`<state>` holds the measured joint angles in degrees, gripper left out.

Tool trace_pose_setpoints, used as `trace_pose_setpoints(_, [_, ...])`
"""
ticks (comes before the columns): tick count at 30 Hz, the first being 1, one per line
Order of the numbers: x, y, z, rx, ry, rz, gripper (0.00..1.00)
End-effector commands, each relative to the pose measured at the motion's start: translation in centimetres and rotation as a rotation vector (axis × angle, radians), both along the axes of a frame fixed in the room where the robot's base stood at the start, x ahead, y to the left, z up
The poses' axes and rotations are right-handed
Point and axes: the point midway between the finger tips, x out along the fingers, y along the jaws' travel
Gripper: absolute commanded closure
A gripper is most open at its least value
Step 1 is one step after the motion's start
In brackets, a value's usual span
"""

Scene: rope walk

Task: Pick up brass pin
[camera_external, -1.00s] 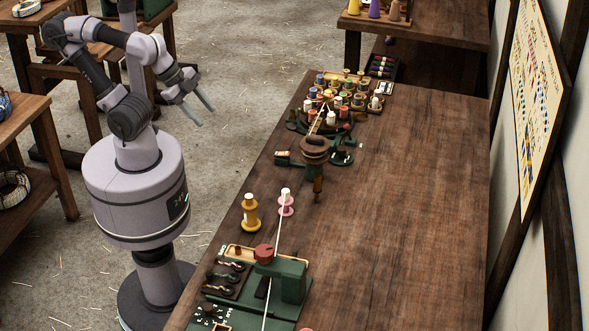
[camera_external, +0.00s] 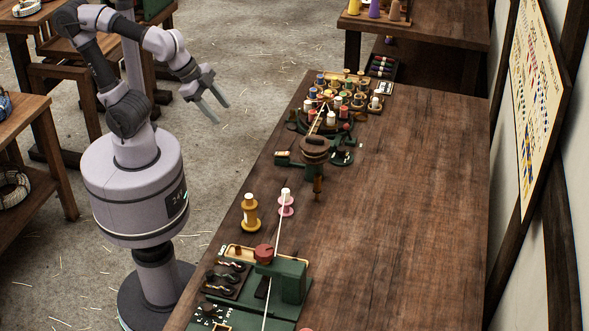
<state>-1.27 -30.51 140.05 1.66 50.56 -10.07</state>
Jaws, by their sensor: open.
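My gripper (camera_external: 220,113) is open and empty. It hangs in the air left of the long table's far-left edge, fingers pointing down and to the right, well apart from everything on the table. I cannot make out a brass pin for certain. A small upright brown-gold piece (camera_external: 318,186) stands just below the round wooden top (camera_external: 315,149) of a dark green device near the table's middle; it is too small to tell if it is the pin.
The long wooden table (camera_external: 410,190) is clear on its right side. Many coloured spools (camera_external: 343,98) crowd its far end. A yellow spool (camera_external: 250,213) and a pink spool (camera_external: 286,204) stand nearer. A green machine (camera_external: 289,279) with a white cord (camera_external: 279,238) is at the front.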

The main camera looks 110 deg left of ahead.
Motion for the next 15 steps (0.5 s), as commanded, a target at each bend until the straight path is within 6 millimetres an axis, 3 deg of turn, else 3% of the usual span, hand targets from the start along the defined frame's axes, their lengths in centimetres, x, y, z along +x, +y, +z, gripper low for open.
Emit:
trace_pose_setpoints(3, [7.9, 1.9, -0.4, -0.096, 0.013, 0.242, 0.52])
trace_pose_setpoints(7, [15.6, 4.3, -4.7, -0.196, 0.004, 0.496, 0.52])
trace_pose_setpoints(10, [19.0, 5.6, -8.3, -0.252, -0.005, 0.631, 0.52])
trace_pose_setpoints(15, [21.1, 6.5, -12.1, -0.285, -0.01, 0.712, 0.52])
